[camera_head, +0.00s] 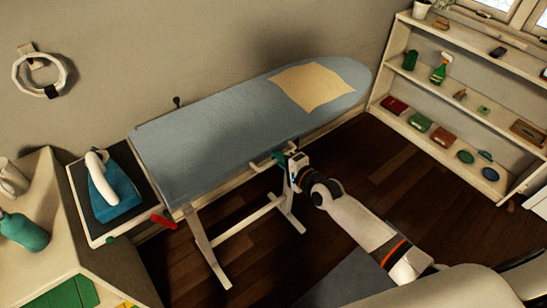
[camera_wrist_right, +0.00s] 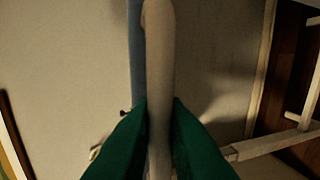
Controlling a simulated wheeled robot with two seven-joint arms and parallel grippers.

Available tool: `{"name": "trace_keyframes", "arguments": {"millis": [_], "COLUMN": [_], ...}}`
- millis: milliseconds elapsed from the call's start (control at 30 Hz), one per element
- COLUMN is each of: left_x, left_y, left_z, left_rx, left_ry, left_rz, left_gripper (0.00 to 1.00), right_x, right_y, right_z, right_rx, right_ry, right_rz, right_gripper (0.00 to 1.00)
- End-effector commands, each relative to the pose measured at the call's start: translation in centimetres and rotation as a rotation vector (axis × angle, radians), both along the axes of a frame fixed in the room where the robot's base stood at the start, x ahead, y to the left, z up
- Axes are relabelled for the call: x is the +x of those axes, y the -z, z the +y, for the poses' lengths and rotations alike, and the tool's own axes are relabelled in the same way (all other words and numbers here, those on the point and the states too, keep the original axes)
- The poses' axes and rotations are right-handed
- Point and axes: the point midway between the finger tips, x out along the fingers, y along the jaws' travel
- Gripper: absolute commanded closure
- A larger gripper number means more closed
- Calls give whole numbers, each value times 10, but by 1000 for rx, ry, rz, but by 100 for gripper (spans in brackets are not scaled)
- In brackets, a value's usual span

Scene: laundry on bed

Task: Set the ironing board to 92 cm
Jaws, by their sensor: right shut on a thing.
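The ironing board (camera_head: 215,130) has a blue-grey cover and stands on pale legs along the wall, wide end at the left, rounded end at the right. A red lever (camera_head: 163,221) sticks out under its front left corner. My right gripper (camera_head: 284,158) is at the middle of the board's front long edge. In the right wrist view its green fingers (camera_wrist_right: 160,125) are shut on a pale rail (camera_wrist_right: 159,55), which appears to be that edge. The exact contact is partly hidden by the fingers. My left gripper is out of view.
A beige cloth (camera_head: 312,87) lies on the board's right part. A teal iron (camera_head: 112,188) stands on the rest (camera_head: 82,192) at the left end. A cabinet (camera_head: 40,180) with a bottle is at left. Shelves (camera_head: 398,42) stand at right. Dark floor is open in front.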

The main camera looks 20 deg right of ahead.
Motion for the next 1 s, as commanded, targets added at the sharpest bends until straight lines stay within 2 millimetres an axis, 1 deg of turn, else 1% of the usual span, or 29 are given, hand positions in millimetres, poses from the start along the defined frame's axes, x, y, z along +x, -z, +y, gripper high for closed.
{"name": "trace_keyframes", "arguments": {"millis": [33, 100, 133, 233, 833, 967, 1000], "left_x": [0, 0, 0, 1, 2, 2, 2], "left_y": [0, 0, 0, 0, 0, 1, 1], "left_z": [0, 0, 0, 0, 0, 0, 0], "left_rx": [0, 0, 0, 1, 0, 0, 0], "left_ry": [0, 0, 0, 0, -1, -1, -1], "left_rz": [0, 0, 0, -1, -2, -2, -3], "left_gripper": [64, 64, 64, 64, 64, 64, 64], "right_x": [5, 5, 5, 5, 1, -9, -15], "right_y": [-12, -12, -12, -12, -5, -6, -7], "right_z": [0, 0, 0, 0, 0, -3, -5], "right_rx": [9, 10, 9, 8, 3, 4, 5], "right_ry": [3, 3, 3, 3, 1, 0, 0], "right_rz": [-28, -28, -29, -28, -13, -11, -10], "right_gripper": [100, 100, 86, 70, 70, 70, 70]}}
